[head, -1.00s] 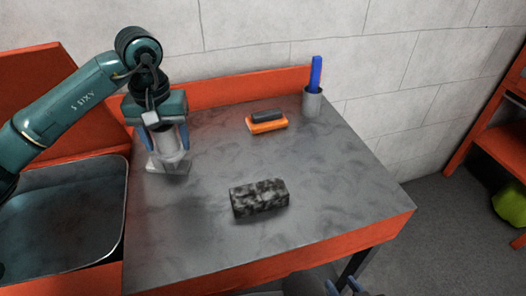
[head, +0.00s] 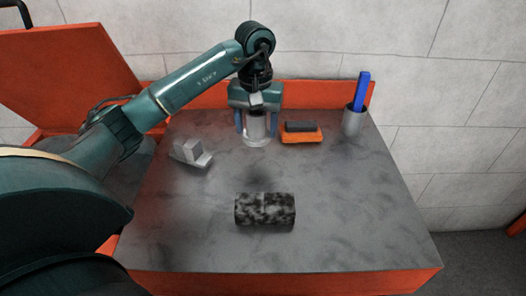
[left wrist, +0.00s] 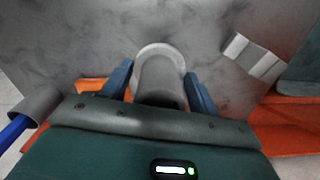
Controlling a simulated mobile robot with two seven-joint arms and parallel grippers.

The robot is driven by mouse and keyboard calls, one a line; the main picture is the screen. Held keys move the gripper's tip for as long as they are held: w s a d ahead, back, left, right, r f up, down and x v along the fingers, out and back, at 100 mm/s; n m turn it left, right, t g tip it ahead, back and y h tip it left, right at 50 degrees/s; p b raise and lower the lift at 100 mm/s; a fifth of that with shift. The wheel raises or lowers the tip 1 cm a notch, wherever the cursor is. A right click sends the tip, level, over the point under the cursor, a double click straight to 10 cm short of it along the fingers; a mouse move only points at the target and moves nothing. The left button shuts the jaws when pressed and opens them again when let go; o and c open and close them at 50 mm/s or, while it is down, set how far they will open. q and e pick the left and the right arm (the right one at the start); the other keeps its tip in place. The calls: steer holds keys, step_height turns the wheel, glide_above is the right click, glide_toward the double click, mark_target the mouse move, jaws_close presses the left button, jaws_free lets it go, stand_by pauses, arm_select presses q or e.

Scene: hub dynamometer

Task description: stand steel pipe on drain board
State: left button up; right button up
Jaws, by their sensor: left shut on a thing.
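My left gripper (head: 256,123) is shut on the steel pipe (head: 256,132), a short grey cylinder with a wider pale rim at its lower end. The pipe is upright between the blue fingers, over the back part of the grey metal worktop, which looks like the drain board (head: 340,215). I cannot tell whether its lower end touches the surface. In the left wrist view the pipe (left wrist: 160,82) sits between both fingers, its pale rim seen against the worktop. My right gripper is not in view.
An orange block with a dark top (head: 301,137) lies just right of the pipe. A grey cup (head: 353,121) holds a blue stick at the back right. A light grey stepped piece (head: 192,153) lies left. A mottled dark piece (head: 265,209) lies in front. The worktop's right side is clear.

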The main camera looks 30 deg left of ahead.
arm_select(q)
step_height(320, 180, down, 6)
steer(key=shift+f, duration=0.2)
steer(key=shift+f+p, duration=0.25)
steer(key=shift+p, duration=0.05)
steer(key=shift+f+b, duration=0.2)
steer(key=shift+b, duration=0.1)
steer(key=o, duration=1.2)
